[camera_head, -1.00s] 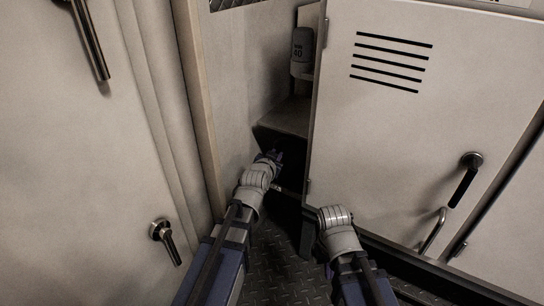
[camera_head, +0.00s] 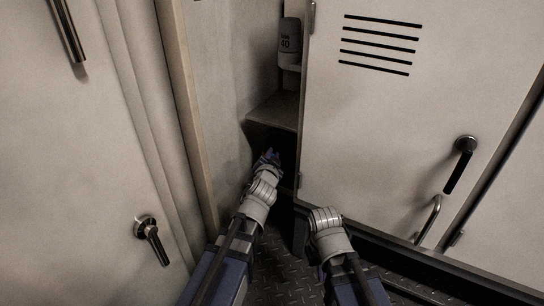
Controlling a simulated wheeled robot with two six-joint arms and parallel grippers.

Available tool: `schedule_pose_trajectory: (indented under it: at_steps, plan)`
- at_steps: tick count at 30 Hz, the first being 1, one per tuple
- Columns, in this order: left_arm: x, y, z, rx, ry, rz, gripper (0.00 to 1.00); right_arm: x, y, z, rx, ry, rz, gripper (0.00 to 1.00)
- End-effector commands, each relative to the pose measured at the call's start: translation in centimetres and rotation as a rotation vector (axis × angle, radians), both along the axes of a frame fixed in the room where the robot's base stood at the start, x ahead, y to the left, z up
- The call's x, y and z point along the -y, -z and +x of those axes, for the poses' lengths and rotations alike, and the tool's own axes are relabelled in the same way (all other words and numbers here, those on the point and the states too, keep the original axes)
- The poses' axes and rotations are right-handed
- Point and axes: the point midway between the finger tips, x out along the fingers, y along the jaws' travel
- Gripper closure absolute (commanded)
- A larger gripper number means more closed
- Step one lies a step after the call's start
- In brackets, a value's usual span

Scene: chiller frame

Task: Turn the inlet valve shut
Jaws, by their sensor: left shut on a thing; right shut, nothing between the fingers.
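My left gripper (camera_head: 268,158) is in the dark low opening between the left wall and the white door panel, below a small shelf. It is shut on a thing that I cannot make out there. The inlet valve is not clearly visible; the dark opening and my gripper hide what is inside. My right gripper (camera_head: 322,272) is low in front of the door panel, mostly hidden behind its own grey wrist. It is shut and empty.
The white door panel (camera_head: 380,130) with slots and a dark handle (camera_head: 461,164) fills the right. A grey canister (camera_head: 290,42) stands above the shelf (camera_head: 275,110). A left door (camera_head: 70,160) has a lever handle (camera_head: 152,240). Dark tread-plate floor (camera_head: 285,265) lies below.

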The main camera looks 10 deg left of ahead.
Motion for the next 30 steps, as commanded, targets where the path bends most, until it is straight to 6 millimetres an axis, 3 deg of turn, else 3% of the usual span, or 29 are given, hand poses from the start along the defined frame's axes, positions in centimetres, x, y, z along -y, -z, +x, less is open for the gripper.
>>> schedule_pose_trajectory:
  at_steps: [8, 9, 17, 30]
  plan:
    - [-0.04, 0.04, -0.04, -0.002, -0.001, 0.0, 1.0, 0.0, 0.0, 0.0, 0.0, 0.0, 0.0, 1.0]
    - [-0.05, 0.03, -0.04, -0.002, -0.001, 0.0, 0.8, 0.0, 0.0, 0.0, 0.0, 0.0, 0.0, 1.0]
    - [-0.03, 0.01, -0.02, -0.001, -0.001, 0.0, 0.52, 0.0, -0.01, 0.0, 0.0, 0.0, 0.0, 1.0]
    - [-0.14, -0.23, -0.72, -0.001, -0.001, -0.001, 0.52, 0.0, -0.24, 0.0, 0.0, 0.0, 0.0, 1.0]
